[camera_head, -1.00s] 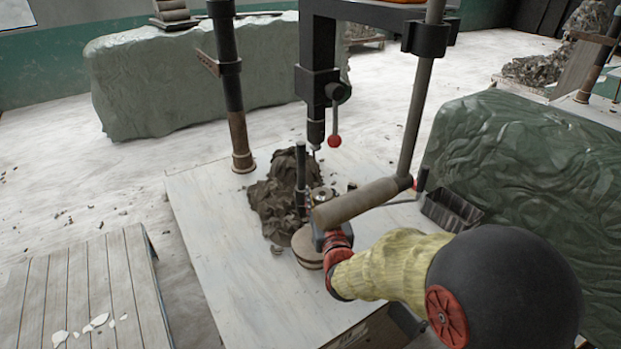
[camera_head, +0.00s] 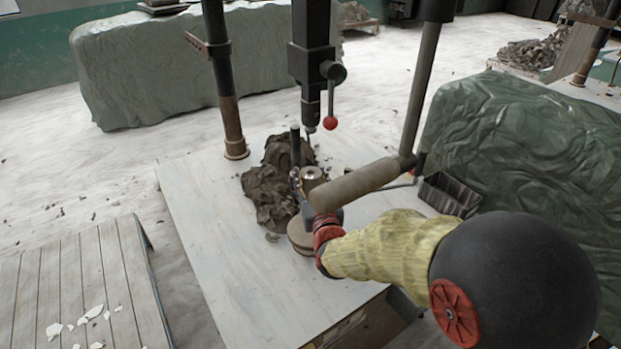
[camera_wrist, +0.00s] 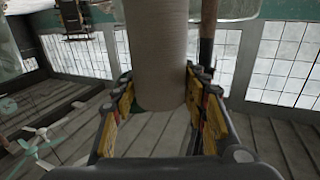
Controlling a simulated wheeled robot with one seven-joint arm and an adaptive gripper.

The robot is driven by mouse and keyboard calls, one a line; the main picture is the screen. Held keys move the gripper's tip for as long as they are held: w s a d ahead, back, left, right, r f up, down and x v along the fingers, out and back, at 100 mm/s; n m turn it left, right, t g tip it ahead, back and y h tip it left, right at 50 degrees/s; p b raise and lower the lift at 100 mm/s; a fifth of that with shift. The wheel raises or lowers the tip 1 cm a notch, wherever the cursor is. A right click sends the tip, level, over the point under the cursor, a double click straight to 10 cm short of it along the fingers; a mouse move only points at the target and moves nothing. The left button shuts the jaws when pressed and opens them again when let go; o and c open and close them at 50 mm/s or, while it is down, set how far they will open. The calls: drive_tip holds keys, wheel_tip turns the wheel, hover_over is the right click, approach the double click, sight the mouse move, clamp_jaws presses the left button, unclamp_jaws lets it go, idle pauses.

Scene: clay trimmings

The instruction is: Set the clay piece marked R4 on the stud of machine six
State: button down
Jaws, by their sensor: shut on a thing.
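A grey-brown clay roll (camera_head: 356,187) lies across my gripper in the head view; no R4 mark shows on it. In the wrist view the roll (camera_wrist: 158,45) stands between the two yellow-padded fingers of my gripper (camera_wrist: 160,98), which is shut on it. The machine (camera_head: 312,60) has a black column, a spindle and a red-knobbed lever. Below the spindle a short pale metal cylinder (camera_head: 312,177) and a thin dark post (camera_head: 295,148) stand on the table; I cannot tell which is the stud. The roll's left end appears just right of and in front of them. No machine number is readable.
A dark clay heap (camera_head: 268,190) lies left of the post. Round discs (camera_head: 300,236) sit by my wrist. Uprights (camera_head: 222,80) flank the machine. A dark tray (camera_head: 452,194) stands right. The pale table's (camera_head: 230,255) front left is clear.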

drive_tip(key=shift+f+b, duration=2.05)
drive_tip(key=shift+f, duration=0.3)
drive_tip(key=shift+b, duration=0.9)
idle(0.3)
drive_tip(key=shift+f+b, duration=0.55)
drive_tip(key=shift+f, duration=1.15)
drive_tip(key=c, duration=1.3)
unclamp_jaws()
drive_tip(key=shift+o, duration=1.4)
drive_tip(key=shift+o, duration=0.5)
drive_tip(key=shift+f, duration=0.1)
